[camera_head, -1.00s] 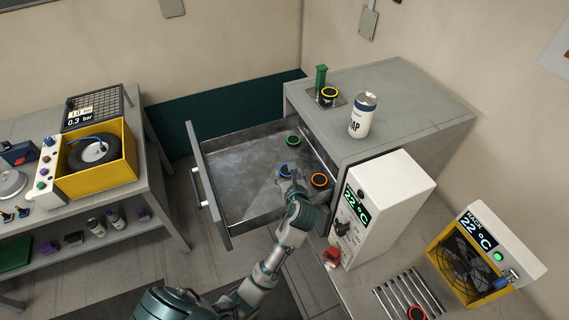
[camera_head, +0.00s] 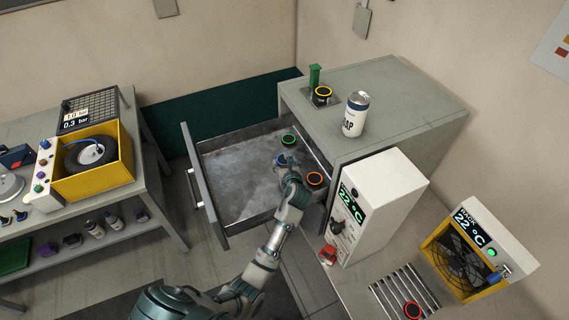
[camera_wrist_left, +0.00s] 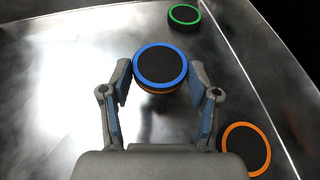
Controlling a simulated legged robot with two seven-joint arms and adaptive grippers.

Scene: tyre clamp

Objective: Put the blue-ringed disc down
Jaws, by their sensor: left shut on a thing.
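The blue-ringed disc (camera_head: 281,160) is black with a blue rim and is over the open drawer (camera_head: 232,180). My left gripper (camera_head: 287,167) is shut on it; in the left wrist view the two fingertips (camera_wrist_left: 160,80) hold the disc (camera_wrist_left: 160,63) from both sides. An orange-brown band shows under its near edge; I cannot tell whether it is part of the disc. I cannot tell whether the disc touches the drawer floor. My right gripper is not in view.
In the drawer, a green-ringed disc (camera_head: 288,139) lies beyond the blue one and an orange-ringed disc (camera_head: 315,179) lies to its right. The drawer's left side is clear. A white box with a display (camera_head: 376,205) stands on the bench to the right.

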